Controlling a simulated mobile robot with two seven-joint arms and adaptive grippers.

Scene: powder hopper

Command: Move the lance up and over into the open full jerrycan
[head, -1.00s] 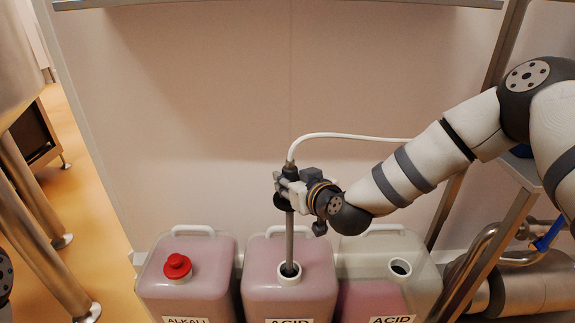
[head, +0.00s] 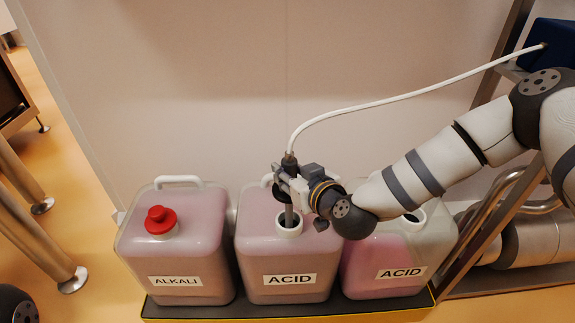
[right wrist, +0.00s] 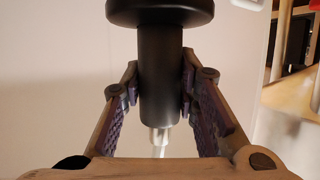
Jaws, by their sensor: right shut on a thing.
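The lance is a thin grey metal tube (head: 289,217) with a black grip; a white hose (head: 385,103) leaves its top. It stands upright with its lower end inside the open neck of the middle ACID jerrycan (head: 288,258), which is pink nearly to the top. My right gripper (head: 288,188) is shut on the lance's black grip, a short way above that neck. In the right wrist view the black grip (right wrist: 160,75) sits between the fingers. The right ACID jerrycan (head: 400,255) is also open, with a lower pink level; my arm partly covers its top. My left gripper is not visible.
An ALKALI jerrycan (head: 180,255) with a red cap (head: 160,220) stands at the left. All the jerrycans share a dark tray with a yellow edge (head: 290,314). A metal frame (head: 487,240) and pipes stand at the right. The wall behind is bare.

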